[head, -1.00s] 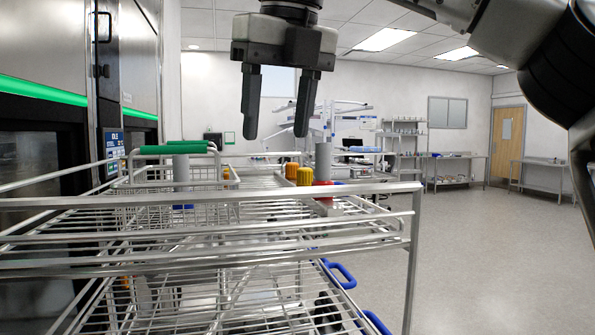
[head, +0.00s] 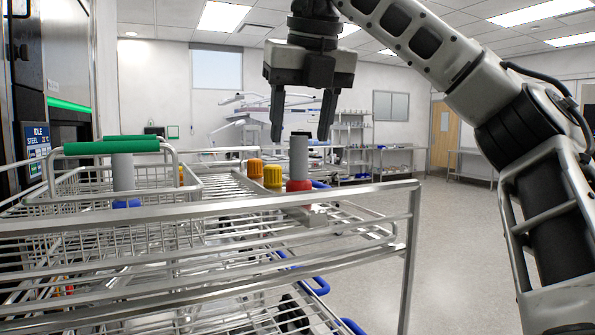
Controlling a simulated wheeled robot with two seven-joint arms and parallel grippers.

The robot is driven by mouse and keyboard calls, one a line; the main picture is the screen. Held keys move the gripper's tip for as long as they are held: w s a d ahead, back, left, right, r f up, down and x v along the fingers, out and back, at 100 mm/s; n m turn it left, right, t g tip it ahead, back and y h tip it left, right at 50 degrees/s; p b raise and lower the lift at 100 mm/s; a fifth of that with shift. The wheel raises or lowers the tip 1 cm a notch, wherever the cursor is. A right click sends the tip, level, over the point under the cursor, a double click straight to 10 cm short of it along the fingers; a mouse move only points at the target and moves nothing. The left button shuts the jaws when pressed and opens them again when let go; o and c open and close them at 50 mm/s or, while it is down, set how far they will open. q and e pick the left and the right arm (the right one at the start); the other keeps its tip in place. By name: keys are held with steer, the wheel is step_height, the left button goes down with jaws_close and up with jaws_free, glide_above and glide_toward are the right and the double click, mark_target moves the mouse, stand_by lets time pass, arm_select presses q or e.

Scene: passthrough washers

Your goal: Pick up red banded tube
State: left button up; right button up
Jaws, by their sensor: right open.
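The red banded tube is a grey upright cylinder (head: 299,158) with a dark top and a red band (head: 298,185) low on it. It stands at the right part of the wire rack's upper level. My right gripper (head: 302,138) is open and points down, with its fingertips around the height of the tube's top. In the picture the tube's top shows between the fingers; whether they straddle it in depth I cannot tell. Nothing is held. My left gripper is not in view.
A grey tube with a blue band (head: 123,172) stands in a wire basket with green handles (head: 110,146) at left. Orange and yellow caps (head: 272,176) stand close left of the red banded tube. The cart's front rail (head: 220,212) crosses the foreground.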

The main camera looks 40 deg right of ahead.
mark_target(297, 160)
steer(key=shift+x, duration=3)
steer(key=c, duration=1)
